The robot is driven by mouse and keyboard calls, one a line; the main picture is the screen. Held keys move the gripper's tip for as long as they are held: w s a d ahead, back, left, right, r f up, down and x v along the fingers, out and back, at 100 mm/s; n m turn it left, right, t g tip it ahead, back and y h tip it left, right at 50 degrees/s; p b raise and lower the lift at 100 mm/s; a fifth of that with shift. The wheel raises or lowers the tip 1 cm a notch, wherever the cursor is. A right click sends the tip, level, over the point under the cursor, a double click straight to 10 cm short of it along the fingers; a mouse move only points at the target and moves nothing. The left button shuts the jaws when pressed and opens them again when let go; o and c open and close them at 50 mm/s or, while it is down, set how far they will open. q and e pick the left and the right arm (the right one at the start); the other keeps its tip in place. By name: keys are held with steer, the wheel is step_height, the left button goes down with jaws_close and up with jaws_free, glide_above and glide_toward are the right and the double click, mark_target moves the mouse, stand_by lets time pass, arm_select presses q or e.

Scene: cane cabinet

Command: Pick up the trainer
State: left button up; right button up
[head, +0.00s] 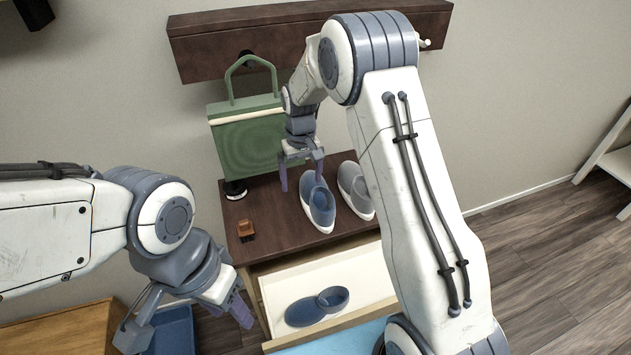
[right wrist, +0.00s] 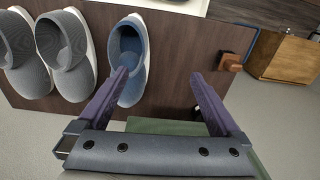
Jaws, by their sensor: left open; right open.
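A blue trainer (head: 320,203) with a white sole stands on the dark cabinet top, and also shows in the right wrist view (right wrist: 129,55). A grey shoe (head: 352,190) stands just right of it; the right wrist view shows two grey shoes (right wrist: 68,55). My right gripper (head: 302,183) is open and empty, pointing down at the trainer's left. In the right wrist view (right wrist: 160,76), one finger overlaps the trainer's edge; contact cannot be told. My left gripper (head: 190,322) is open and empty at the lower left, away from the shoes.
A small brown brush (head: 246,230) lies at the left. Below, an open drawer (head: 275,285) holds a blue shoe (head: 305,312). A dark shelf (head: 260,40) is on the wall above.

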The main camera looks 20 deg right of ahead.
steer(key=w+d+f+m+p, duration=0.1)
steer(key=w+d+f+p, duration=0.1)
steer(key=w+d+f, duration=0.3)
steer(key=p, duration=0.1)
glide_toward(319, 205)
steer(key=shift+s+f, duration=0.2)
steer(key=shift+f, duration=0.5)
steer(key=f+p, duration=0.3)
steer(key=shift+w+a+f, duration=0.1)
steer(key=shift+w+f, duration=0.2)
steer(key=shift+f, duration=0.65)
arm_select(q)
step_height(319, 205, up, 7)
arm_select(e)
steer(key=c, duration=1.4)
